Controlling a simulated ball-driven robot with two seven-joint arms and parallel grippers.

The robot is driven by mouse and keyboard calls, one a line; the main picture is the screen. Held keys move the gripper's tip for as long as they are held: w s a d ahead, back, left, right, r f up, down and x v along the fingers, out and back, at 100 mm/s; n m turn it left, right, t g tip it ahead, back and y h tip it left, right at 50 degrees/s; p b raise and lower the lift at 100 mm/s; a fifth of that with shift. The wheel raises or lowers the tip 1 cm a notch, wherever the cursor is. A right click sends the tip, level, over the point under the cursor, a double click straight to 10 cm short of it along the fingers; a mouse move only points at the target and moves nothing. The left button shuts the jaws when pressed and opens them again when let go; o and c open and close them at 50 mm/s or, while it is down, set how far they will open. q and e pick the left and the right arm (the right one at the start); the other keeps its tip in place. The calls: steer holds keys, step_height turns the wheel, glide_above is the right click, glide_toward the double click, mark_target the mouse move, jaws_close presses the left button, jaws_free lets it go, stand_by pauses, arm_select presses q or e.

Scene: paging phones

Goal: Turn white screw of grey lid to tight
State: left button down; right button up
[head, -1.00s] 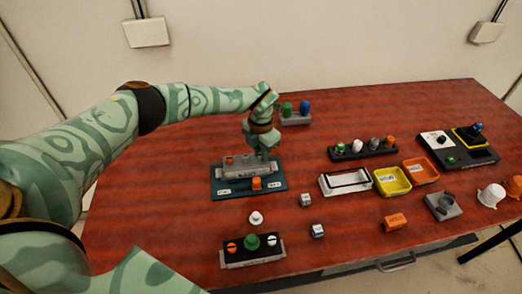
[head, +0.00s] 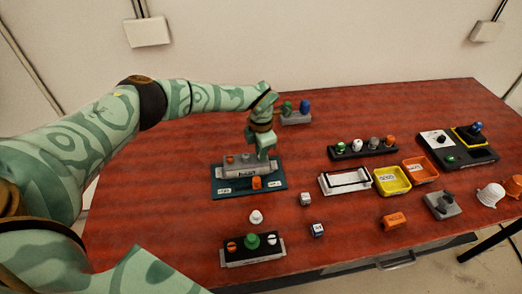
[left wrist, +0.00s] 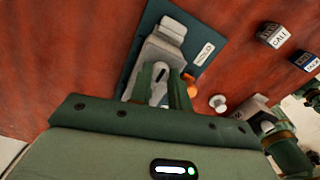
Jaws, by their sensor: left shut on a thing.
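The grey lid (head: 236,172) sits on a dark teal mat (head: 217,186) at the left of the table. It also shows in the left wrist view (left wrist: 172,36). My left gripper (head: 266,158) points down at the lid's right end. In the left wrist view, its two green fingers (left wrist: 163,90) stand on either side of a whitish slotted screw (left wrist: 160,72) and are shut on it. The screw is hidden by the fingers in the head view. An orange screw (head: 229,160) is at the lid's other end.
An orange knob (head: 257,183) stands on the mat in front of the lid. A white knob (head: 256,216) and a black panel with coloured knobs (head: 240,262) are nearer. Small cubes (head: 306,199) and a white tray (head: 345,181) lie to the right.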

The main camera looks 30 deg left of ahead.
arm_select(q)
steer(key=c, duration=1.3)
jaws_free()
step_height(320, 180, up, 16)
steer(key=p, duration=0.2)
steer(key=shift+r, duration=0.15)
